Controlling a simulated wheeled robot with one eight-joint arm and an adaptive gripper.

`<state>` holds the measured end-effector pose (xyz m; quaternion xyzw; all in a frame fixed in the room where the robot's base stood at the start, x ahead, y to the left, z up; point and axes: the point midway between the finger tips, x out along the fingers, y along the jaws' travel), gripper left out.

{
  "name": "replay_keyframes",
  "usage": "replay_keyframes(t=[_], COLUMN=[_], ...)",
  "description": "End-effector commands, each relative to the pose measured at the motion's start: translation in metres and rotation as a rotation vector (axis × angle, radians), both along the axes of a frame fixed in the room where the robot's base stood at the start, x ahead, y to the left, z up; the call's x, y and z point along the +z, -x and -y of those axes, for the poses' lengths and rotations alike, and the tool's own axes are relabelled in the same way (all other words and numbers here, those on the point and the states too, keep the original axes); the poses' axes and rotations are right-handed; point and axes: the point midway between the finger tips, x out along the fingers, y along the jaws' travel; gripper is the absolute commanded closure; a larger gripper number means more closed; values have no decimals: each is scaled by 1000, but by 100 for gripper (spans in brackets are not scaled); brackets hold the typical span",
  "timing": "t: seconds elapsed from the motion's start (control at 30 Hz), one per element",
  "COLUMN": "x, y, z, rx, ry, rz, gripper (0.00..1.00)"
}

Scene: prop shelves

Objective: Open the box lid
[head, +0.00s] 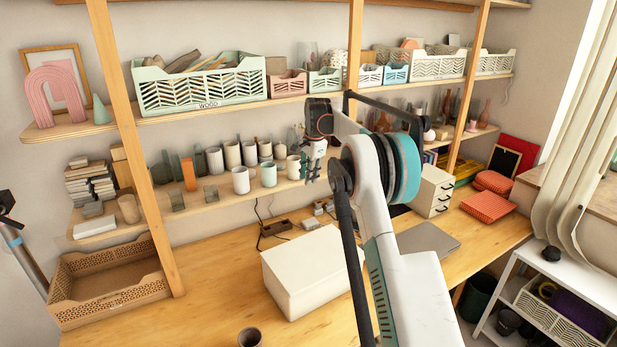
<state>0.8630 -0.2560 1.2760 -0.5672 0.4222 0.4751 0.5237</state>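A white box (312,269) with a flat lid sits on the wooden desk in the head view, in the middle of the picture. Its lid looks closed. My arm crosses in front of the box's right side and hides part of it. My gripper (310,174) hangs from the arm's end above and behind the box, in front of the lower shelf with cups, and apart from the box. Its fingers are small and dark here, and I cannot tell how far apart they are. I see nothing held in it.
A wooden desk (215,300) carries a perforated crate (108,290) at left, a small dark cup (249,337) in front and a grey laptop-like slab (428,240) at right. Shelves with cups and baskets stand behind, with wooden posts (135,150). The desk left of the box is clear.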

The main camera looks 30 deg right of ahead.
Motion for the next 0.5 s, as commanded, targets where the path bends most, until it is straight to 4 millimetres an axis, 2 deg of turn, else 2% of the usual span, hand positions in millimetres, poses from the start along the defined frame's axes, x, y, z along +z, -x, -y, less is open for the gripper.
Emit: replay_keyframes(t=[0.5], x=[34], y=[6], z=[1], rx=[0], ry=[0], rz=[0], gripper=[80])
